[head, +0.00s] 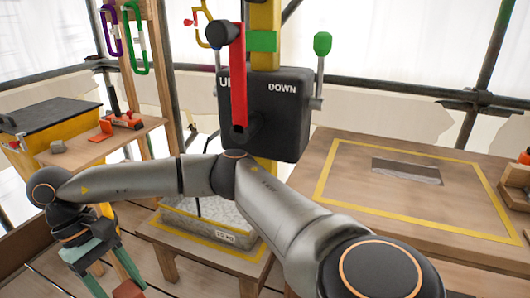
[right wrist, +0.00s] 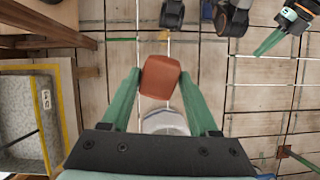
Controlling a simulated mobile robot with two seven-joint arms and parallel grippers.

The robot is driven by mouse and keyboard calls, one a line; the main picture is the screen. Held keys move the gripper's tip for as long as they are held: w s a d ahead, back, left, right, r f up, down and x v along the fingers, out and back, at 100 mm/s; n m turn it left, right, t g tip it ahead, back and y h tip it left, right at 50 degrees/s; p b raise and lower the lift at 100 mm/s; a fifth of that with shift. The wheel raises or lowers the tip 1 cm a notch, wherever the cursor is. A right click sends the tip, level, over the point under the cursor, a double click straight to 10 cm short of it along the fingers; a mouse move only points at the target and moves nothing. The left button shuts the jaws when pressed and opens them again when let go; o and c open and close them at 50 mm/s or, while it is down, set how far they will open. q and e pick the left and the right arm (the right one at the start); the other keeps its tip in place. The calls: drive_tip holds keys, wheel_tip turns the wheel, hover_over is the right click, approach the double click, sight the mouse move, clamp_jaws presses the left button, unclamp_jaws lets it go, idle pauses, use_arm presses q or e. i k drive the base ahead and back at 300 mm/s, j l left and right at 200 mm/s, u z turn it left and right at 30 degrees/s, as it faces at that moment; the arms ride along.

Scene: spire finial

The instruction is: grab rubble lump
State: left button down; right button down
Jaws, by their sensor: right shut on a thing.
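A reddish-brown rubble lump (right wrist: 160,77) sits between the two green fingers of my right gripper (right wrist: 160,85) in the right wrist view. The fingers are shut on it, and it is held above the plank floor. In the head view my right gripper (head: 108,268) hangs at the lower left, and the lump (head: 128,289) shows at the bottom edge. A small grey lump (head: 57,146) rests on the wooden bench at the left. Part of what looks like my left gripper (right wrist: 272,41) shows at the top right of the right wrist view; its opening cannot be made out.
A grey tub (head: 208,222) stands on a low yellow-marked table, partly behind my arm. A black control box (head: 262,115) with levers stands mid-view. A wooden table (head: 345,200) with a yellow outline is at the right. A whitish round object (right wrist: 165,122) lies below the lump.

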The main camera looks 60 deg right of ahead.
sight(57, 147)
drive_tip(key=k+z, duration=0.6)
drive_tip(key=i+l+z, duration=0.1)
drive_tip(key=z, duration=0.3)
drive_tip(key=i+l+z, duration=0.1)
drive_tip(key=z, duration=0.25)
drive_tip(key=i+l+z, duration=0.1)
drive_tip(key=z, duration=0.3)
drive_tip(key=i+z, duration=0.3)
drive_tip(key=i, duration=0.2)
drive_tip(key=i+j+z, duration=0.1)
drive_tip(key=i+z, duration=0.2)
drive_tip(key=i, duration=0.25)
